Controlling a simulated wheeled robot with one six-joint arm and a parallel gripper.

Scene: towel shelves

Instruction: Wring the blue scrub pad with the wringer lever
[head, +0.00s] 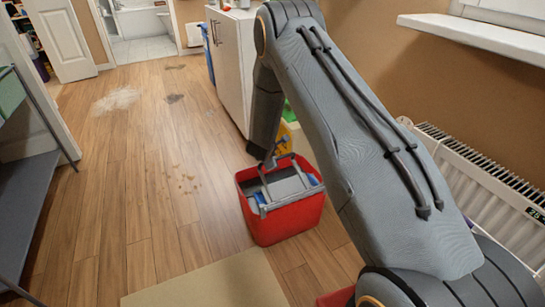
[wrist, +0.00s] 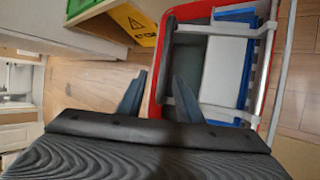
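A red bucket (head: 285,227) stands on the floor below my gripper, with a grey wringer (head: 285,188) in its top. The bucket's red rim also shows in the wrist view (wrist: 157,75). Blue material (wrist: 247,75) lies along one side of the wringer; I cannot tell whether it is the blue scrub pad or a wringer part.
A yellow sign (wrist: 135,22) stands behind the bucket by the white cabinet (head: 234,65). A radiator (head: 485,185) lines the right wall. A grey shelf (head: 25,205) stands at left. A beige mat (head: 215,285) lies in front. Stained wooden floor at left-centre is free.

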